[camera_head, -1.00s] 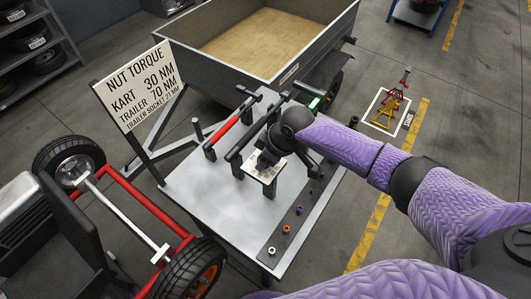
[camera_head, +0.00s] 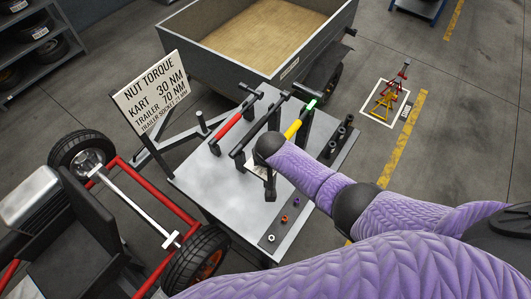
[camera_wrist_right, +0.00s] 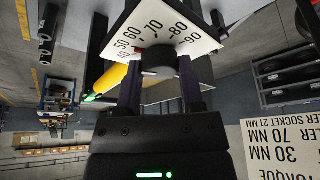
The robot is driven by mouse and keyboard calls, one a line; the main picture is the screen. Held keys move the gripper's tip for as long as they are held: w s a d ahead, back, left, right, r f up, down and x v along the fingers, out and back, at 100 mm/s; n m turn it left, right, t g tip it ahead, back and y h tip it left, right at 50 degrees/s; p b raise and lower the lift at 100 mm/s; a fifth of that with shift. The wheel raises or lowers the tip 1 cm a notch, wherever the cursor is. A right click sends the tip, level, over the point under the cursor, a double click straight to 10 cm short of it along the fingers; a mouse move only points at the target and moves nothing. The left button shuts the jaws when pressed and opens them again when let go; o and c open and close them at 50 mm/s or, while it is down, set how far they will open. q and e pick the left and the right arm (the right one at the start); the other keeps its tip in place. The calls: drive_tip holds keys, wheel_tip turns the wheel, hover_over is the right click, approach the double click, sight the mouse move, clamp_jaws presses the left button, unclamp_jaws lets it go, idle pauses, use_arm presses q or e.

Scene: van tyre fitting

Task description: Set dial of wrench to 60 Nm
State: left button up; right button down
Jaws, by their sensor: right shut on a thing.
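The dial is a black knob (camera_wrist_right: 157,61) on a white plate (camera_wrist_right: 172,22) with numbers from about 40 to 90. A small red mark at the knob's edge points near 50; the exact reading is hard to tell. My right gripper (camera_wrist_right: 158,75) is shut on the knob, one finger on each side. In the head view my purple right arm hides the gripper and most of the plate (camera_head: 254,167). A wrench with a yellow handle (camera_head: 293,129) and green-lit end lies on the rack beside the wrist; it also shows in the wrist view (camera_wrist_right: 108,80). My left gripper is out of view.
The grey table (camera_head: 215,185) carries a red-handled tool (camera_head: 229,127), black rack bars and a strip of coloured sockets (camera_head: 283,219). The torque sign (camera_head: 151,92) reads kart 30, trailer 70. A kart stands at left, a trailer (camera_head: 235,55) behind. The table's left part is clear.

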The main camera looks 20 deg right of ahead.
drive_tip(key=m+h, duration=0.1)
drive_tip(key=m, duration=0.1)
drive_tip(key=shift+a+m, duration=0.15)
drive_tip(key=shift+m, duration=0.15)
drive_tip(key=shift+w+m+g+h+b, duration=0.1)
drive_tip(key=shift+m+g+h+b, duration=0.4)
drive_tip(key=shift+m, duration=1.3)
drive_tip(key=shift+c, duration=1.1)
unclamp_jaws()
